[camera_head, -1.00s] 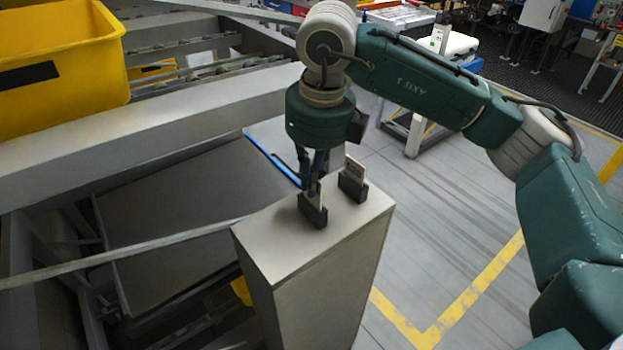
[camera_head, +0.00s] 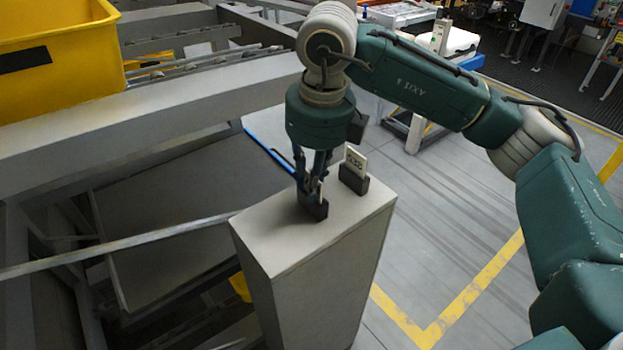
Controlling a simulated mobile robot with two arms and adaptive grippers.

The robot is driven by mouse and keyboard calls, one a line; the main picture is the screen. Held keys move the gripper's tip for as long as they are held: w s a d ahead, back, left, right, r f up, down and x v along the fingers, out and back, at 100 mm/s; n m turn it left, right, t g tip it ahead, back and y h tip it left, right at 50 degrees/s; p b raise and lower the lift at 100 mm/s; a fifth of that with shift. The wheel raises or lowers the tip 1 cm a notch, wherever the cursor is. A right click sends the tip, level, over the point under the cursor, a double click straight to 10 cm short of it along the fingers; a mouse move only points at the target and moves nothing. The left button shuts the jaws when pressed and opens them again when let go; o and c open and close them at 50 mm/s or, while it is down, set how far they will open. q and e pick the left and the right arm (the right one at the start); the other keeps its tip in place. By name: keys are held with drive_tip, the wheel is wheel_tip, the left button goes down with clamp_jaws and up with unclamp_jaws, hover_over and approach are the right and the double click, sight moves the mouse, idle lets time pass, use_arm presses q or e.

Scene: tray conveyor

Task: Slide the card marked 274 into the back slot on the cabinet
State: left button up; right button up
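The cabinet (camera_head: 285,242) is a tall pale box with two dark slot holders on its top. One dark slot (camera_head: 314,208) lies under my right gripper (camera_head: 312,193). A pale card (camera_head: 322,188) stands in that slot, mostly hidden by the fingers, so its number cannot be read. My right gripper points down with its fingers spread around this card. The other dark slot (camera_head: 353,181), farther right and back, holds an upright white card (camera_head: 356,161) with a dark marking too small to read surely. My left gripper is out of view.
A yellow bin (camera_head: 65,75) stands on the conveyor frame (camera_head: 150,115) at the left. A thin metal rail (camera_head: 120,248) runs towards the cabinet's left side. Open grey floor (camera_head: 440,240) with yellow lines lies to the right.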

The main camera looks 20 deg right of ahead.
drive_tip(key=shift+r, duration=0.15)
wheel_tip(320, 180, up, 12)
drive_tip(key=s, duration=0.1)
drive_tip(key=shift+s+d, duration=0.2)
drive_tip(key=shift+d, duration=0.05)
drive_tip(key=shift+f, duration=0.2)
idle(0.4)
